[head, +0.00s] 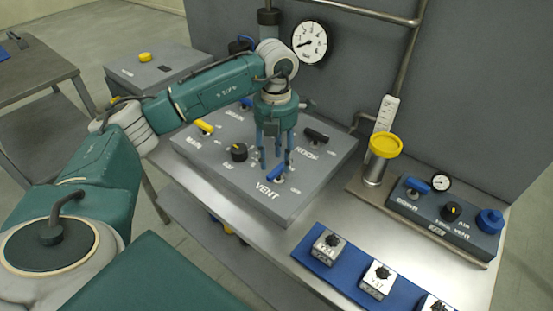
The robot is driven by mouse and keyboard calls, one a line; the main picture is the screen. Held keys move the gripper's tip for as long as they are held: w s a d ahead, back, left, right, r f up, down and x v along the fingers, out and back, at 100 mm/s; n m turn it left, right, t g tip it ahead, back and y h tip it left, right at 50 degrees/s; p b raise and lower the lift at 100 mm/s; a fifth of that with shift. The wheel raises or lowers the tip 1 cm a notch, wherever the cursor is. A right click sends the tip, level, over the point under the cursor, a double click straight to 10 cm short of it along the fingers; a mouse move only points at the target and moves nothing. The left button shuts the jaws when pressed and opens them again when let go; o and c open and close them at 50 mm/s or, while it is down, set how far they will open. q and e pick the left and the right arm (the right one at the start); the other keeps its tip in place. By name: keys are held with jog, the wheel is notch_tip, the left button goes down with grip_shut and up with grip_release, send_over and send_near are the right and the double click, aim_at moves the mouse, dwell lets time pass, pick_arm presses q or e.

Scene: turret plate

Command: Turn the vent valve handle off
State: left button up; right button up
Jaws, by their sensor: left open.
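The vent valve handle (277,174) is blue and sits on the grey turret plate (215,180), just above the VENT label in the head view. My left gripper (271,163) points down over the plate with its fingers spread open, right at the vent handle. The fingers hide part of the handle, and I cannot tell whether they touch it. My right gripper is not in view.
The plate also bears a yellow handle (204,126), a black handle (317,135) and a black knob (239,152). A gauge (310,43) is behind. To the right are a yellow-capped cylinder (376,168), a grey control box (455,225) and a blue strip (313,262) with metal blocks.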

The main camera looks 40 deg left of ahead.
aim_at(278, 174)
pick_arm(q)
notch_tip(278, 174, down, 2)
jog(key=shift+w+f, duration=0.1)
jog(key=shift+f, duration=0.1)
grip_shut()
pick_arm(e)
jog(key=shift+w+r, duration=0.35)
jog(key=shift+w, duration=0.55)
